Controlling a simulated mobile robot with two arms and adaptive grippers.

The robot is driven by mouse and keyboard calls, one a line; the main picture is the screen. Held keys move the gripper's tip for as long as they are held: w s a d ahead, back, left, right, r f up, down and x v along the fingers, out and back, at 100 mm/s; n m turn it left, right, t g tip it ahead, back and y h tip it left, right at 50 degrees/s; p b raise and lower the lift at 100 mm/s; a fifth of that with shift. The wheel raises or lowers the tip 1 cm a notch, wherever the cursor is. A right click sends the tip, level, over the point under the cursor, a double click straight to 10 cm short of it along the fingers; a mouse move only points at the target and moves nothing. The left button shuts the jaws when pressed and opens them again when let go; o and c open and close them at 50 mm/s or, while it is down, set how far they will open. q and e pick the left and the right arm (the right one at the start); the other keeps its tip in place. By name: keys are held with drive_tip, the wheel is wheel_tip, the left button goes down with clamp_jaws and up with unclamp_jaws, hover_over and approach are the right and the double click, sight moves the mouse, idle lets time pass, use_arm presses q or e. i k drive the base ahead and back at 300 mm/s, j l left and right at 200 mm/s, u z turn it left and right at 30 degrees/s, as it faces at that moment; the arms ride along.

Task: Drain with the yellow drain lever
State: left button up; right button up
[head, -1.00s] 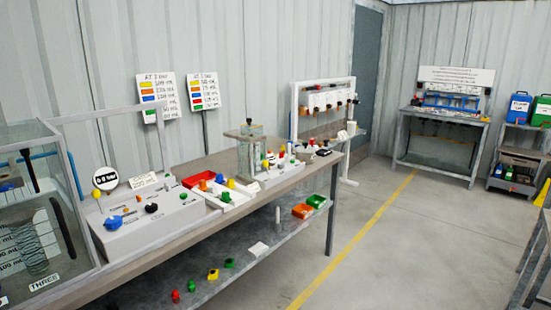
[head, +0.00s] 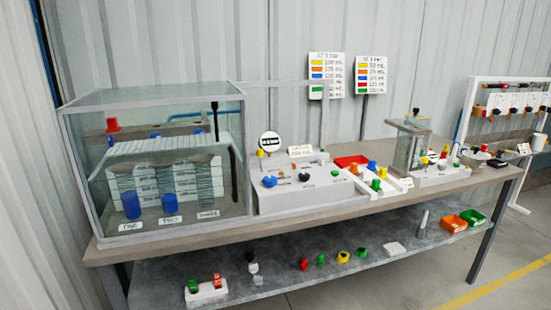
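In the head view a grey control box (head: 310,190) stands on the bench, right of a glass tank. A small yellow part (head: 260,153) shows at its back left corner, beside a round gauge sign. Blue, black and green knobs are on its front. I cannot tell whether the yellow part is the drain lever. Neither of my grippers is in view.
The glass tank (head: 160,97) with two blue cylinders fills the bench's left end. A clear vessel unit (head: 409,145) stands at the right. The lower shelf (head: 200,268) holds loose coloured parts and bins. Open floor with a yellow line (head: 490,287) lies at the right.

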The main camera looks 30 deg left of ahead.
sight(260, 153)
drive_tip(key=u, duration=0.8)
drive_tip(key=i+l+u, duration=0.25)
drive_tip(key=u, duration=0.2)
drive_tip(key=i+l+u, duration=0.2)
drive_tip(key=l+u, duration=0.25)
drive_tip(key=i+l+u, duration=0.15)
drive_tip(key=l+u, duration=0.15)
drive_tip(key=u, duration=0.2)
drive_tip(key=i+l+u, duration=0.1)
drive_tip(key=l+u, duration=0.35)
